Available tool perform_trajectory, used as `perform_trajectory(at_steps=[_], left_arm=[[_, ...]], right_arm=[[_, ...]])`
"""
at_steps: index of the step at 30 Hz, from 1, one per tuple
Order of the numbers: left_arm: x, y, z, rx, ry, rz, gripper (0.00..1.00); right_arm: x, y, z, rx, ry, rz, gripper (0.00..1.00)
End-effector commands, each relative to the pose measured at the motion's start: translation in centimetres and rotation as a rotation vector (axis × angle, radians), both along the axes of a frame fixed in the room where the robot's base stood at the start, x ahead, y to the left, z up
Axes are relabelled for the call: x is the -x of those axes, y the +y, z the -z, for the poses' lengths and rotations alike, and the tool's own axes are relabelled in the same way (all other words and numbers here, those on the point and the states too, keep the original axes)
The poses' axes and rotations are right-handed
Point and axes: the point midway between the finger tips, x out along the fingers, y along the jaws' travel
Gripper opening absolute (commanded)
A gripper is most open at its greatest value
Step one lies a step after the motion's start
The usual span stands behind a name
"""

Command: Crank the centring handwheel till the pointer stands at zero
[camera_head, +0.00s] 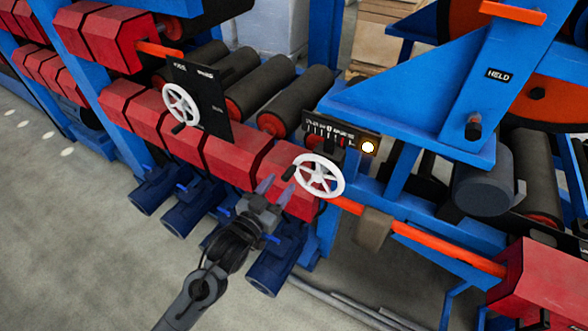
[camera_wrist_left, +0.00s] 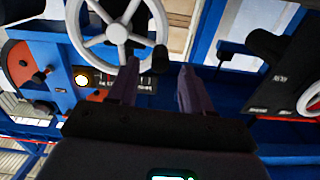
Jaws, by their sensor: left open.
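The white spoked handwheel (camera_head: 318,176) stands in front of the blue frame, with a dark crank knob (camera_head: 289,173) at its left. Above it is a dark scale plate (camera_head: 317,127) with red marks and a lit lamp (camera_head: 369,147); the pointer's reading is too small to tell. My left gripper (camera_head: 278,185) is open just left of and below the wheel, its fingers pointing toward the knob. In the left wrist view the wheel (camera_wrist_left: 118,32) is at the top, and its knob (camera_wrist_left: 160,58) shows between and beyond the open fingertips (camera_wrist_left: 157,78). My right gripper is not in view.
A second white handwheel (camera_head: 181,104) is on a dark panel (camera_head: 212,120) to the left. Red blocks (camera_head: 236,153), grey rollers (camera_head: 262,88) and blue motors (camera_head: 273,262) crowd around my gripper. An orange bar (camera_head: 440,242) runs right of the wheel. Open floor (camera_head: 100,250) lies at the left.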

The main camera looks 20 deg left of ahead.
Motion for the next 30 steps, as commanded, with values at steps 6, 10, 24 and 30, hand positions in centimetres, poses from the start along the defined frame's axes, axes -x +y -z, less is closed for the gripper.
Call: perform_trajectory(at_steps=[6,10,24,30], left_arm=[[-3.7,-0.6,0.0,0.000,-0.001,-0.001,0.50],[-5.5,-1.0,0.0,0.000,0.000,0.000,0.50],[-7.9,-1.4,0.1,0.000,0.001,-0.001,0.50],[-7.9,-1.4,0.1,0.000,0.001,-0.001,0.42]], right_arm=[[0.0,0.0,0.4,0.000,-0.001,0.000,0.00],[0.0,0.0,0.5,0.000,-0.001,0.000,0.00],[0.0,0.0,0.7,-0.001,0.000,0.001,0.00],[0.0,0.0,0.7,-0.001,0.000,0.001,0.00]])
